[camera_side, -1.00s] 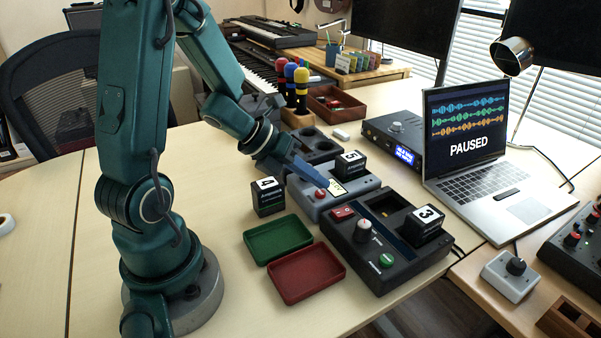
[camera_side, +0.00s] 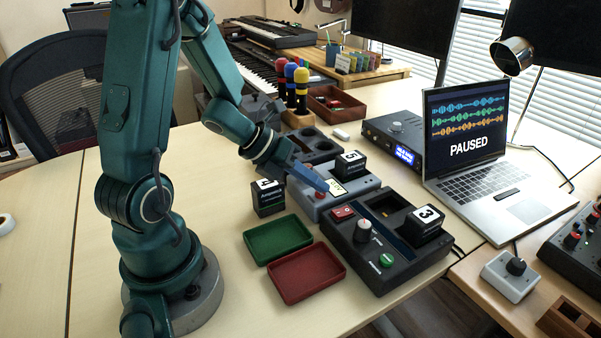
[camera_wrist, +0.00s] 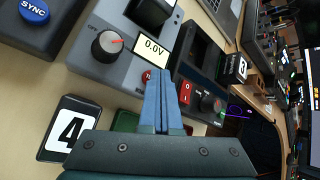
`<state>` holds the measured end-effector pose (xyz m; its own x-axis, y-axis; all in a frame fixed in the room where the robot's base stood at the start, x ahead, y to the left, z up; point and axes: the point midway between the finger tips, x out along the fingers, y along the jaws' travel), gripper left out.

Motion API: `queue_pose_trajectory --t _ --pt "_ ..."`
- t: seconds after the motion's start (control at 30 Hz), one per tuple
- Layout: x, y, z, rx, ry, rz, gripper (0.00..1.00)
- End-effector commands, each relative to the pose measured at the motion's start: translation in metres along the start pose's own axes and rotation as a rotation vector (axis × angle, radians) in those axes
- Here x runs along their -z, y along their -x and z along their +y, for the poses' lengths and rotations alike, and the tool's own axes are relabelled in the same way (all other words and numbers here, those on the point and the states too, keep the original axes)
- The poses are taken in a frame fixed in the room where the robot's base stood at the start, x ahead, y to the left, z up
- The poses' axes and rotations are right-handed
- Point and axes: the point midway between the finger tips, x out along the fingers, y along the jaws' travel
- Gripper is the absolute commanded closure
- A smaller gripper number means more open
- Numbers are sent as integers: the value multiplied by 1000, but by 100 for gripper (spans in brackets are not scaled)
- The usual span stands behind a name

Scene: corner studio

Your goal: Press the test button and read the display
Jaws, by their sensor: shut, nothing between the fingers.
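The grey tester (camera_side: 355,191) stands mid-table with the block marked 5 (camera_side: 351,165) in it. Its pale display (camera_wrist: 153,46) reads 0.0V in the wrist view; in the side view it (camera_side: 337,187) is too small to read. A red button (camera_wrist: 146,77) lies beside the display, partly hidden by my fingers; it also shows in the side view (camera_side: 320,194). My gripper (camera_wrist: 161,72) is shut and empty, its blue tips close by the button. I cannot tell whether they touch it. In the side view the tips (camera_side: 326,187) are over the tester.
A black unit (camera_side: 400,270) with a red switch, a knob, a green button and the block marked 3 (camera_side: 427,220) stands in front. The block marked 4 (camera_side: 268,198), a green tray (camera_side: 278,258) and a red tray (camera_side: 305,298) lie nearby. A laptop (camera_side: 475,190) stands right.

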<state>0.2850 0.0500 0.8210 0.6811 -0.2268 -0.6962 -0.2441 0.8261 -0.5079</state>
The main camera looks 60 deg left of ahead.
Motion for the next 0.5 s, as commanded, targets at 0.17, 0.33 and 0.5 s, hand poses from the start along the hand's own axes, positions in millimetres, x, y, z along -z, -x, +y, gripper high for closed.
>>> queue_pose_trajectory --t 0.17,0.33,0.5 --pt "0 0 0 0 0 1 100" --pt "0 0 0 0 -1 0 100" --pt "-3 5 -4 0 -4 0 100"
